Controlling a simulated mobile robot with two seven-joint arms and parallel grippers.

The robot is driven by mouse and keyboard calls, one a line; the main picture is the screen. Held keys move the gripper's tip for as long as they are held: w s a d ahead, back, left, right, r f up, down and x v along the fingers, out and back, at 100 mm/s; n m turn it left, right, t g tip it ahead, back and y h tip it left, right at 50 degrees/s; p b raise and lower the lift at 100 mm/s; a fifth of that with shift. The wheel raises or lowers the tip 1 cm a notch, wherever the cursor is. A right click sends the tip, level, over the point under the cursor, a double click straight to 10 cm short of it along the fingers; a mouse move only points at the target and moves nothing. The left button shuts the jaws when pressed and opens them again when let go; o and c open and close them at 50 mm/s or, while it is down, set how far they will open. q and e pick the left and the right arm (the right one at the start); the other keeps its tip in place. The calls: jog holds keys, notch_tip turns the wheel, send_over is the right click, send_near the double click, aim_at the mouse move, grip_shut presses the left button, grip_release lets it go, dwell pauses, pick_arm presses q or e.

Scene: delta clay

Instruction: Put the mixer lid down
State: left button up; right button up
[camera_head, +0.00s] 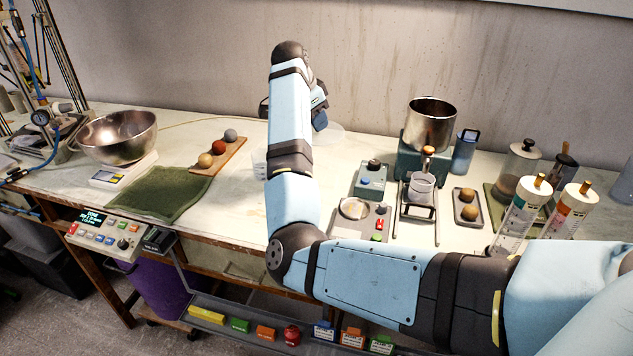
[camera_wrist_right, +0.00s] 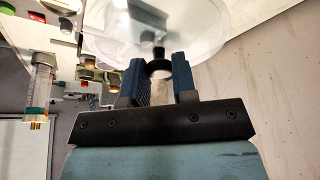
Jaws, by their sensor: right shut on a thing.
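The mixer lid is a clear round disc with a dark knob. In the wrist view the lid (camera_wrist_right: 205,28) lies just beyond my right gripper (camera_wrist_right: 160,75), whose two blue fingers are shut on the knob. In the head view my arm hides part of the lid (camera_head: 333,133), which shows as a pale disc at the back of the table by the wall. My right gripper (camera_head: 320,118) is just above it there. I cannot tell whether the lid touches the table. A steel pot (camera_head: 432,125) on a teal base stands open-topped to the right. My left gripper is out of view.
A tray with coloured balls (camera_head: 219,159), a green mat (camera_head: 160,193) and a steel bowl (camera_head: 118,137) are left of my arm. A small teal device (camera_head: 371,180) stands to its right. Clear-walled cylinders (camera_head: 518,215) stand at the right. Bare tabletop shows around the lid.

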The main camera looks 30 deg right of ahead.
notch_tip(320, 180, down, 17)
jog(key=shift+r+b, duration=0.1)
jog(key=shift+b, duration=0.2)
dwell(0.3)
jog(key=o, duration=0.9)
jog(key=v, duration=1.2)
jog(key=shift+r, duration=0.1)
